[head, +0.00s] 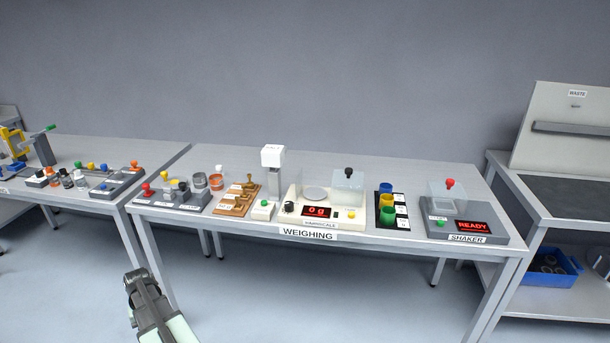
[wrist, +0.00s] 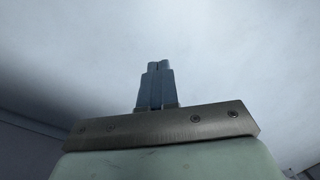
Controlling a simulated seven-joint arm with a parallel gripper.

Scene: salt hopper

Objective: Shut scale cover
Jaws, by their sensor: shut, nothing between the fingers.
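The scale (head: 319,221) is a cream unit on the middle of the weighing table, with a red display that reads 0 g. Its round pan (head: 315,193) is uncovered. The clear scale cover (head: 348,184), with a black knob on top, stands to the right of the pan. My gripper shows in the wrist view (wrist: 159,66) with its fingers together and nothing between them. In the head view my arm's end is low at the front, in front of the table and well away from the scale.
A white-topped dispenser (head: 273,157) stands behind the scale's left side. Colored cups (head: 387,208) and a shaker (head: 466,221) reading READY are to the right. Brass weights (head: 240,195) on a wooden block are to the left. The floor before the table (head: 270,290) is clear.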

